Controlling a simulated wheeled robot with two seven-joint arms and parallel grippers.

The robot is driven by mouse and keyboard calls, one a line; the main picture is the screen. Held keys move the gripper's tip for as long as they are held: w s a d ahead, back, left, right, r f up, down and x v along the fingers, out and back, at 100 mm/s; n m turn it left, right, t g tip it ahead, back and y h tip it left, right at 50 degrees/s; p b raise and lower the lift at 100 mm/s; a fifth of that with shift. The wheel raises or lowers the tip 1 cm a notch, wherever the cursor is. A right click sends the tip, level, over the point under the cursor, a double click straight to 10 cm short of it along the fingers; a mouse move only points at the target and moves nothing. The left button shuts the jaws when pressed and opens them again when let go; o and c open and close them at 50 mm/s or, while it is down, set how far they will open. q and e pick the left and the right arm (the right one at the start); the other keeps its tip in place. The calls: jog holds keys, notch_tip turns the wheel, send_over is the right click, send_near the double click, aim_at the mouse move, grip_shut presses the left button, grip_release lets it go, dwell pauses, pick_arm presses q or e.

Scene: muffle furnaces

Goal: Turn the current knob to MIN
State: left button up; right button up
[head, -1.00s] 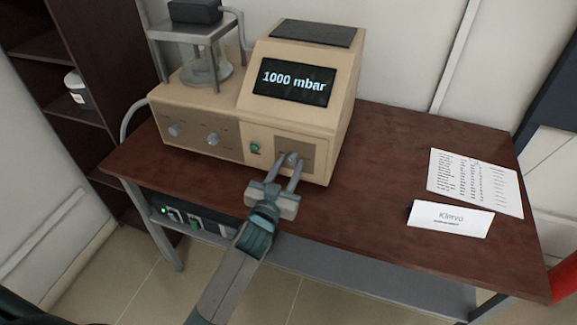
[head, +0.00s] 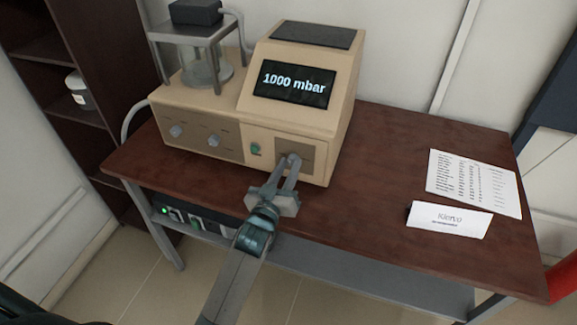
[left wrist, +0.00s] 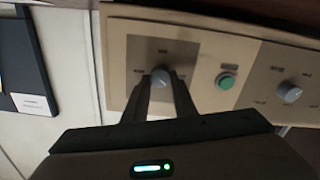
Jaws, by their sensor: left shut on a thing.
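A beige device (head: 300,95) with a display reading "1000 mbar" stands on the table. A small grey knob (head: 291,157) sits on the dark square plate at the right of its front panel. It also shows in the left wrist view (left wrist: 160,76), with markings around it too blurred to read. My left gripper (head: 289,163) is shut on this knob, and its fingertips partly hide it. In the left wrist view both fingers (left wrist: 160,92) meet the knob from below. I cannot read whether this is the current knob. My right gripper is not in view.
A green button (head: 256,149) and two more grey knobs (head: 213,140) are left of the held knob. A glass chamber (head: 207,68) stands at the device's left. Papers and a name card (head: 449,219) lie at the right of the brown table (head: 380,160).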

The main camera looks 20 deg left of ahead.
pick_arm(q)
jog(key=n+p, duration=0.1)
jog(key=n, duration=0.3)
jog(key=shift+a+r+n, duration=0.1)
jog(key=shift+n, duration=0.3)
jog(key=shift+n+p, duration=0.75)
jog(key=shift+n, duration=0.95)
jog(key=o, duration=1)
jog(key=shift+o, duration=0.2)
jog(key=shift+s, duration=0.1)
